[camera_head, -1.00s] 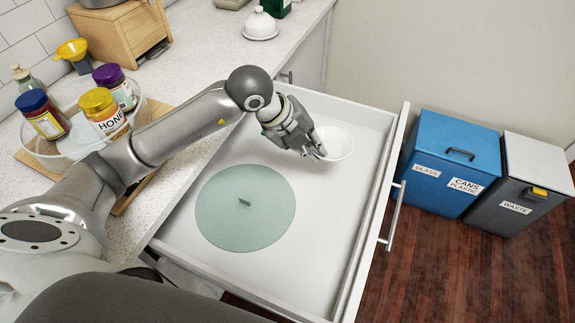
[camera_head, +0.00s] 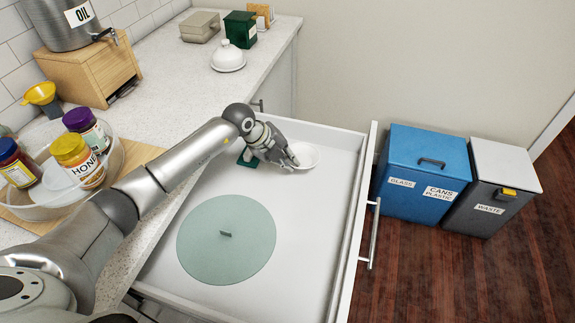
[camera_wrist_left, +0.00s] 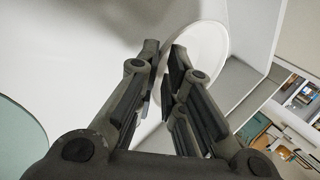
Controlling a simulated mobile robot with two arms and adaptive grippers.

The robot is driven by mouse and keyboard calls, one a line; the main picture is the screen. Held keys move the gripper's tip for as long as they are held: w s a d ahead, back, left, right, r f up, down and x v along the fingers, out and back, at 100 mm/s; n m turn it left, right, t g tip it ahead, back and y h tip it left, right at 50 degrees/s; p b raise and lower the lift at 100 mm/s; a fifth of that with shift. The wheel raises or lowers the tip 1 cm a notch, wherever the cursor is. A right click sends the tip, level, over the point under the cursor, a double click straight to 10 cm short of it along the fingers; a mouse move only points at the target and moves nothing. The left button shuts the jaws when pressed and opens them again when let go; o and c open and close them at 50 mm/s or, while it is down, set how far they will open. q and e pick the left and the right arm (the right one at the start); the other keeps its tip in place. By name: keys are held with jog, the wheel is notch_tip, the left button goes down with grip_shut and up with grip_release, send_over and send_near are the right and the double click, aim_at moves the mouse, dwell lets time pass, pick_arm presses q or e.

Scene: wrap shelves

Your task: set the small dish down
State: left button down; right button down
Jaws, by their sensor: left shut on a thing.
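The small dish (camera_head: 306,156) is white and round, and sits low inside the open white drawer toward its far end. My left gripper (camera_head: 291,166) is shut on the dish's near left rim. In the left wrist view the dish (camera_wrist_left: 207,55) shows beyond the fingertips (camera_wrist_left: 165,62), with the rim between them. The fingers hide part of the rim. I cannot tell whether the dish touches the drawer floor. My right gripper is not in view.
A round green glass lid (camera_head: 228,255) lies in the near part of the drawer (camera_head: 300,215). A small dark green thing (camera_head: 246,160) is partly hidden behind my gripper. A glass bowl with jars (camera_head: 108,178) stands on the counter. Blue (camera_head: 415,190) and grey bins (camera_head: 490,200) stand right.

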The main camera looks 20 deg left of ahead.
aim_at(288, 174)
pick_arm(q)
jog(key=shift+w+f, duration=0.25)
jog(key=shift+f, duration=1.55)
jog(key=shift+f, duration=0.1)
jog(key=c, duration=1.8)
grip_release()
jog(key=v, duration=1.2)
